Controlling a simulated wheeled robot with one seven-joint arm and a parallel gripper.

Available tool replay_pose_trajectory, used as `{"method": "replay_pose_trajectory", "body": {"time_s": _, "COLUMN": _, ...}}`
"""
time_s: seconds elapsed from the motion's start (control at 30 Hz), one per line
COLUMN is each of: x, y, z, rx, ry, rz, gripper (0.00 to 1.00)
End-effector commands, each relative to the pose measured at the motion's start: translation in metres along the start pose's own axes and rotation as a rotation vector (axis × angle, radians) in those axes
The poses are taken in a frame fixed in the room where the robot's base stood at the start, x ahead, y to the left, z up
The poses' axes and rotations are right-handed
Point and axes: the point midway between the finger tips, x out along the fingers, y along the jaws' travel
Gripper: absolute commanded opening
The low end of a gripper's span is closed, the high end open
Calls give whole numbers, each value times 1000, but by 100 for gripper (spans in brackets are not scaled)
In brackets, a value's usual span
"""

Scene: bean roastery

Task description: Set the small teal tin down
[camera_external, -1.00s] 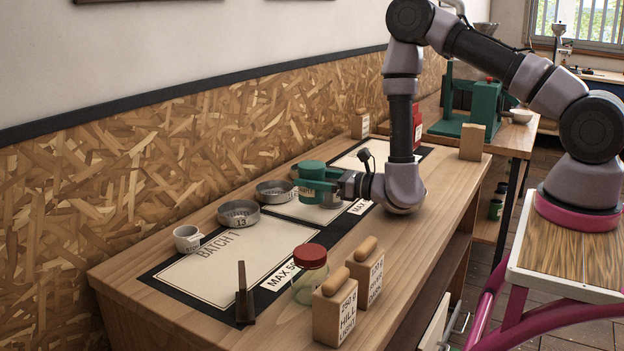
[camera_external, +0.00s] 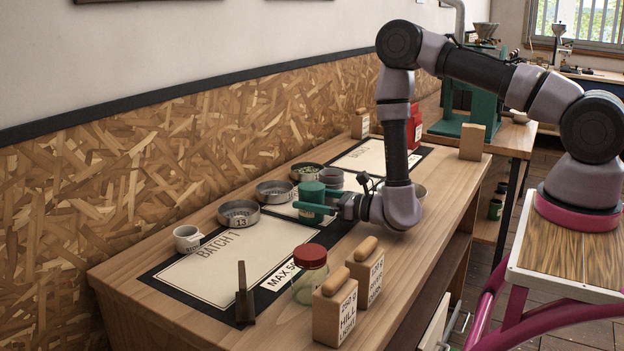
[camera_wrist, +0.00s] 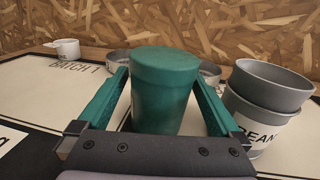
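The small teal tin (camera_external: 312,189) stands upright on the dark-edged mat, behind the cream batch sheet. My gripper (camera_external: 316,209) is level and low over the counter, its teal fingers either side of the tin. In the wrist view the tin (camera_wrist: 165,90) is between the fingertips, with a narrow gap at the left finger. The fingers look open around it. The tin's base is hidden by my gripper in the wrist view.
Grey nested cups (camera_wrist: 268,88) stand close to the right finger. Round tins (camera_external: 239,213) and (camera_external: 274,192) line the wall side with a white cup (camera_external: 187,238). A red-lidded jar (camera_external: 310,270) and wooden blocks (camera_external: 335,310) stand in front.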

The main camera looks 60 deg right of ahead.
Motion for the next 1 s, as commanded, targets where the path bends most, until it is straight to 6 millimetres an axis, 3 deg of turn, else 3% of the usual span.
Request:
{"method": "replay_pose_trajectory", "body": {"time_s": 0.27, "x": -5, "y": 0, "z": 3, "rx": 0, "ry": 0, "rz": 1, "gripper": 100}}
{"method": "replay_pose_trajectory", "body": {"time_s": 0.7, "x": -86, "y": 1, "z": 3, "rx": 0, "ry": 2, "rz": 2, "gripper": 100}}
{"method": "replay_pose_trajectory", "body": {"time_s": 1.0, "x": -115, "y": -1, "z": 2, "rx": 2, "ry": 2, "rz": -2, "gripper": 100}}
